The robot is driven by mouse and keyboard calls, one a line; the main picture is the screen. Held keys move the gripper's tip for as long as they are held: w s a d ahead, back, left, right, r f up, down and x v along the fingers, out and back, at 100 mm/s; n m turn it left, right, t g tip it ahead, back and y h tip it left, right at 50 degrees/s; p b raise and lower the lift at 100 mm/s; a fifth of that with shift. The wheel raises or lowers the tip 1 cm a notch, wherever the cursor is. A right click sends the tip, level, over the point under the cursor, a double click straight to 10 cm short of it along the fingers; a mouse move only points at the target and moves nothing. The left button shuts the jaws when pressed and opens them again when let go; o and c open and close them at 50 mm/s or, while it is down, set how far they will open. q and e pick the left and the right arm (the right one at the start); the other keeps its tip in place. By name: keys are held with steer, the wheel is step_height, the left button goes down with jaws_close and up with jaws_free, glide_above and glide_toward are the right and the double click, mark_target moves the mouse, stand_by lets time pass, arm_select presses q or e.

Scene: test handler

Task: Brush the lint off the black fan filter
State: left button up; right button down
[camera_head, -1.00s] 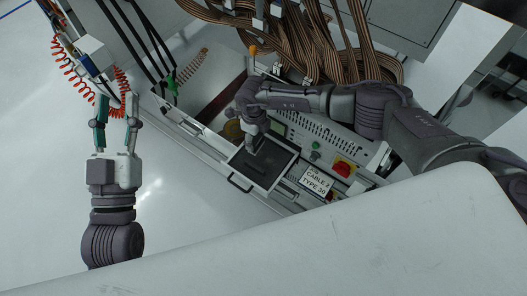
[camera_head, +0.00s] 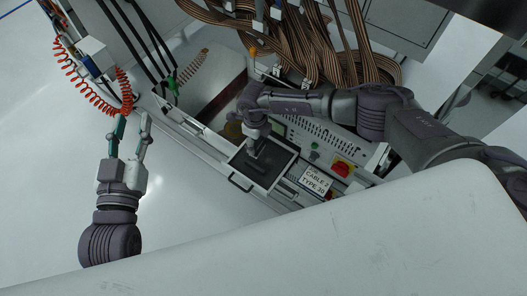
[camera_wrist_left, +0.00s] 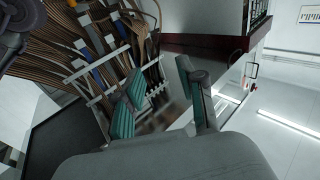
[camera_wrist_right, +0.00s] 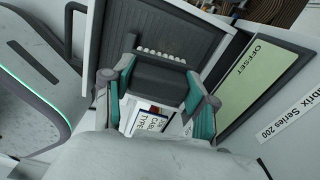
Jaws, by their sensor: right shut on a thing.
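The black fan filter (camera_head: 264,172) lies in a pale frame with a handle at the front of the machine. Its ribbed dark face also shows in the right wrist view (camera_wrist_right: 121,30). My right gripper (camera_head: 254,152) is over the filter, shut on a dark brush (camera_wrist_right: 160,83) with a row of pale bristles at the filter side. I cannot tell whether the bristles touch the filter. No lint can be made out. My left gripper (camera_head: 133,120) is open and empty, well left of the machine; its spread fingers also show in the left wrist view (camera_wrist_left: 165,95).
A label plate (camera_head: 315,181) and a red switch (camera_head: 342,168) sit right of the filter. Thick bundles of brown cables (camera_head: 300,40) hang behind. A red coiled hose (camera_head: 80,85) is close to my left gripper. A broad white surface (camera_head: 330,240) fills the front.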

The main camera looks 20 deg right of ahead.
steer(key=shift+s+r+p, duration=0.15)
steer(key=shift+s+p, duration=0.35)
steer(key=shift+p, duration=0.05)
arm_select(q)
steer(key=shift+s+a+f+g+y+p, duration=0.5)
steer(key=shift+s+a+f+g+y, duration=0.7)
steer(key=shift+f+g, duration=2.35)
arm_select(e)
steer(key=shift+s, duration=0.5)
steer(key=shift+w+b, duration=0.35)
steer(key=shift+w, duration=0.05)
steer(key=shift+w+b, duration=0.3)
steer(key=shift+w+r+b, duration=0.1)
steer(key=shift+w+b, duration=0.4)
steer(key=shift+w, duration=0.15)
steer(key=shift+w+b, duration=0.3)
arm_select(q)
step_height(320, 180, up, 16)
steer(key=d+t+h+b, duration=0.1)
steer(key=d+t+h, duration=0.2)
steer(key=t, duration=1)
steer(key=shift+s+h+b, duration=0.4)
steer(key=shift+h, duration=0.3)
arm_select(e)
steer(key=shift+w+r, duration=0.25)
steer(key=shift+w, duration=0.75)
arm_select(q)
steer(key=shift+w, duration=0.1)
